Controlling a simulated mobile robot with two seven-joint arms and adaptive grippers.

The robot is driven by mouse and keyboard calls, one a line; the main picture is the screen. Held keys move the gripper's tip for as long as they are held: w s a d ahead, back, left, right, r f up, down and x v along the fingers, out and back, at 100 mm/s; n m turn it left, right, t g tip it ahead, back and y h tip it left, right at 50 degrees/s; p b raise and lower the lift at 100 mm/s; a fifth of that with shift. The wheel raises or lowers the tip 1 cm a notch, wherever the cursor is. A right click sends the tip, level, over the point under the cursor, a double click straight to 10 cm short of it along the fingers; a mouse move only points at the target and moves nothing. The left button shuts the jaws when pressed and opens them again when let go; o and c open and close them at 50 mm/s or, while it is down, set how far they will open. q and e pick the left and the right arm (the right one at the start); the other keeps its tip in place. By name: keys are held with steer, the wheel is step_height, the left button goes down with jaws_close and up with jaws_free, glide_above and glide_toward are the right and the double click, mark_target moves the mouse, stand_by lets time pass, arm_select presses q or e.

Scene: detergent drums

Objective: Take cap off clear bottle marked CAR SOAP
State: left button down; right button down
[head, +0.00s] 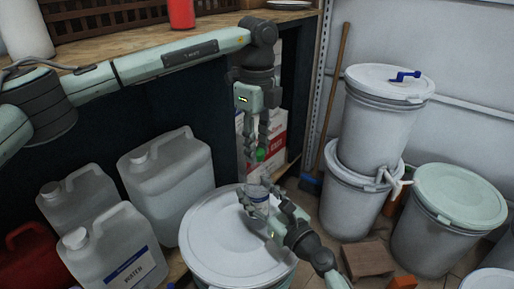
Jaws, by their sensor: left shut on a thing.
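My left gripper (262,140) points down in the middle of the head view and is shut on a small green cap (260,155). Below it is a small clear bottle (258,193) with a pale label whose lettering is too small to read. My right gripper (266,208) reaches in from below, with its fingers around the bottle, and appears shut on it. The bottle is in front of the white drum lid. The cap is above the bottle's top; I cannot tell clearly whether they touch.
A large lidded white drum (215,235) stands beneath the grippers. Several white jugs (168,178) stand to its left. Stacked white drums (380,125) and a green-lidded drum (450,220) stand at right. A wooden bench (120,48) runs behind; a wooden block (368,259) lies on the floor.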

arm_select(q)
steer(key=shift+r, duration=0.8)
steer(key=shift+r, duration=2)
arm_select(e)
steer(key=c, duration=0.5)
jaws_free()
arm_select(q)
steer(key=shift+f, duration=0.1)
arm_select(e)
steer(key=v, duration=1.2)
